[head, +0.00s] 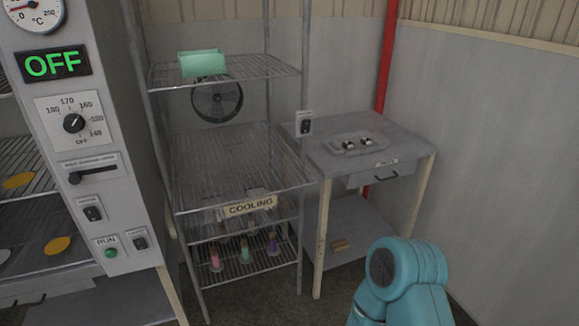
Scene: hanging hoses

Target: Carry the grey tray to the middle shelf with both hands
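A wire rack with a COOLING sign (250,206) stands in the middle of the head view. Its middle shelf (235,160) is a bare wire grid, with nothing clearly seen on it. I cannot pick out the grey tray for certain. A small flat grey piece (345,149) with two dark and light fittings lies on the grey table to the right of the rack; I cannot tell whether it is the tray. A teal link of my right arm shows at the bottom right. Neither of my grippers is in view.
A grey oven-like cabinet (118,205) with an OFF display stands at the left. The rack's top shelf (250,69) holds a pale green folded item (202,63). Small coloured items stand on the bottom shelf. A red pole (386,60) rises behind the table (395,157).

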